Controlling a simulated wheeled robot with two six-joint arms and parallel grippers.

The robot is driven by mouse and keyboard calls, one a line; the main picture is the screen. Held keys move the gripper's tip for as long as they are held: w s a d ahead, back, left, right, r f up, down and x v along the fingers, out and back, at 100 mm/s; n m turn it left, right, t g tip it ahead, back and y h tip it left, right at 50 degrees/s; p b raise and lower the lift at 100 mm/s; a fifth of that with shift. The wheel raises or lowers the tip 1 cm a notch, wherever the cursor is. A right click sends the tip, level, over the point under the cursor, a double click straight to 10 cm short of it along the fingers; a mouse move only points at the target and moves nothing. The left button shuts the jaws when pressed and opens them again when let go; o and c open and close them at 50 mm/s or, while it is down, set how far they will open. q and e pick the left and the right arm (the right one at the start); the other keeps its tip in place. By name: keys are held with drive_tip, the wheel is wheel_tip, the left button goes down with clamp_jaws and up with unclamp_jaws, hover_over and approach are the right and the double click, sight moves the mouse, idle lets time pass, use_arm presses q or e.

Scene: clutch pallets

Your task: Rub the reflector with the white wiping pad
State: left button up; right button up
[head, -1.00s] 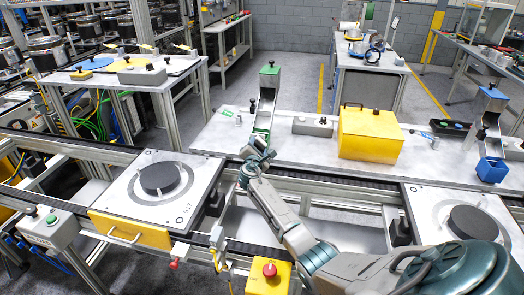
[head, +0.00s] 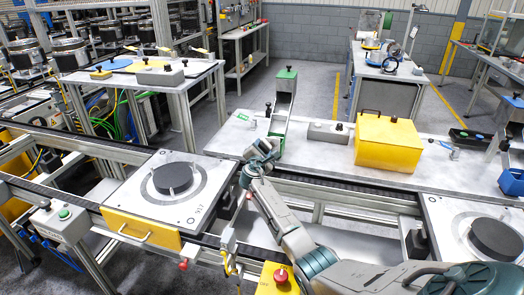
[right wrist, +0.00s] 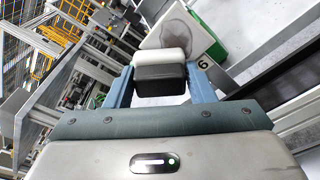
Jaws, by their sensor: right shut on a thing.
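The white wiping pad (right wrist: 160,55) shows in the right wrist view as a white layer on a black block (right wrist: 160,78). My right gripper (right wrist: 158,82) is shut on the black block, with one blue finger on each side. Beyond the pad is a white plate with a round grey smudge (right wrist: 180,30), a green part and the number 6; I cannot tell for certain that this is the reflector. The pad cannot be made out there. My left gripper is not in view.
A pallet with a dark disc (head: 172,178) sits on the conveyor at left, another pallet (head: 492,240) at right. A yellow box (head: 387,140) and a grey switch box (head: 330,133) stand on the bench (head: 225,138). A red-knobbed yellow box (head: 278,280) is at the front.

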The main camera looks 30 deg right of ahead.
sight(272, 148)
drive_tip(key=shift+s+d+r+p, duration=0.15)
drive_tip(key=shift+s+d+p, duration=0.45)
drive_tip(key=shift+s+d, duration=0.25)
drive_tip(key=shift+s+d+r+p, duration=0.1)
drive_tip(key=shift+s+d+p, duration=0.45)
drive_tip(key=shift+s+d, duration=0.2)
drive_tip(key=shift+s+d+f, duration=0.25)
drive_tip(key=shift+s+f, duration=0.05)
drive_tip(key=shift+s, duration=0.25)
drive_tip(key=shift+w+a+f+b, duration=0.1)
drive_tip(key=shift+w+a+b, duration=0.45)
drive_tip(key=shift+w+a, duration=0.45)
drive_tip(key=shift+w, duration=0.15)
drive_tip(key=shift+w+a+b, duration=0.7)
drive_tip(key=shift+w+b, duration=0.2)
drive_tip(key=shift+b, duration=0.15)
drive_tip(key=shift+w+a, duration=0.3)
drive_tip(key=shift+w, duration=0.05)
drive_tip(key=shift+r, duration=0.2)
